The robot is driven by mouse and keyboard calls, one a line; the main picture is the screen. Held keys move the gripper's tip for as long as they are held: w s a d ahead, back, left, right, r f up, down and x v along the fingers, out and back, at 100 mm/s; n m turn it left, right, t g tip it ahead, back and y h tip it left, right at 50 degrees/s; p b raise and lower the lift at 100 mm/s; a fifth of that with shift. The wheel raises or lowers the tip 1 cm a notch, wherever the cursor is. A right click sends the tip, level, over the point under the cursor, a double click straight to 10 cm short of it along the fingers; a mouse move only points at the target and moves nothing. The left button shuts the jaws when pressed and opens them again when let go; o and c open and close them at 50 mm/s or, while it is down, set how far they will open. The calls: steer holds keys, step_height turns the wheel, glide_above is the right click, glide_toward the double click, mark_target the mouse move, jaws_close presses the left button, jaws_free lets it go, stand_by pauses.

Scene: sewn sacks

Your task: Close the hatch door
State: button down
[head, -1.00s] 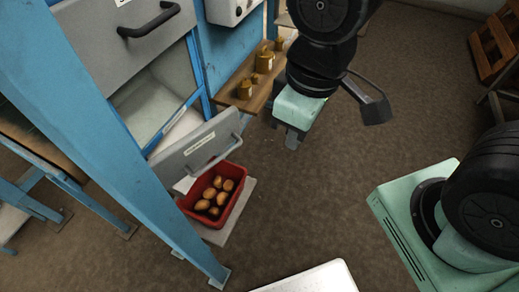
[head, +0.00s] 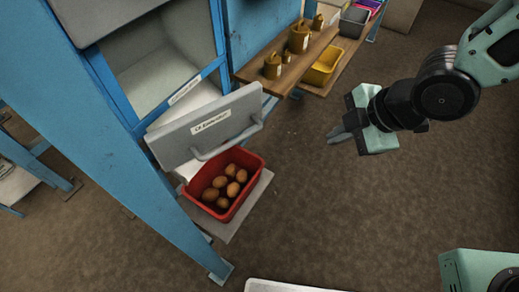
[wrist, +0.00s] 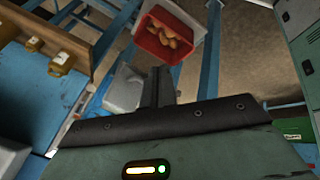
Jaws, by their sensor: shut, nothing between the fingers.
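The grey hatch door (head: 205,127) stands open below the opening (head: 165,65) of a blue-framed cabinet. It tilts outward and carries a white label and a bar handle (head: 228,142). My gripper (head: 332,136) is to the right of the door, apart from it, with its fingers pointing left toward it. The fingers are shut and empty. In the wrist view, the shut fingers (wrist: 157,86) point toward the cabinet side, and a light grey panel (wrist: 126,88), seemingly the door, shows just left of them.
A red crate (head: 256,160) of brown potatoes sits on a pale slab below the door. A wooden shelf (head: 312,50) with brass weights (head: 299,38) is right of the cabinet, a yellow bin (head: 323,66) below it. A blue post stands at left. Floor around my gripper is clear.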

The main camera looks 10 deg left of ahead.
steer(key=a+f+n+g+y+b, duration=0.1)
steer(key=a+f+n+y+b, duration=0.4)
steer(key=f, duration=0.3)
steer(key=n+g+y+b, duration=0.2)
steer(key=n+y+b, duration=0.2)
steer(key=n+y, duration=0.25)
glide_toward(232, 145)
steer(key=s+a, duration=0.2)
steer(key=s, duration=0.1)
steer(key=w+a, duration=0.2)
steer(key=a, duration=0.1)
steer(key=shift+f+n+p, duration=0.1)
steer(key=shift+n+p, duration=0.15)
steer(key=shift+p, duration=0.15)
steer(key=shift+w+a+f, duration=0.15)
steer(key=shift+w+a, duration=0.2)
steer(key=shift+w, duration=0.05)
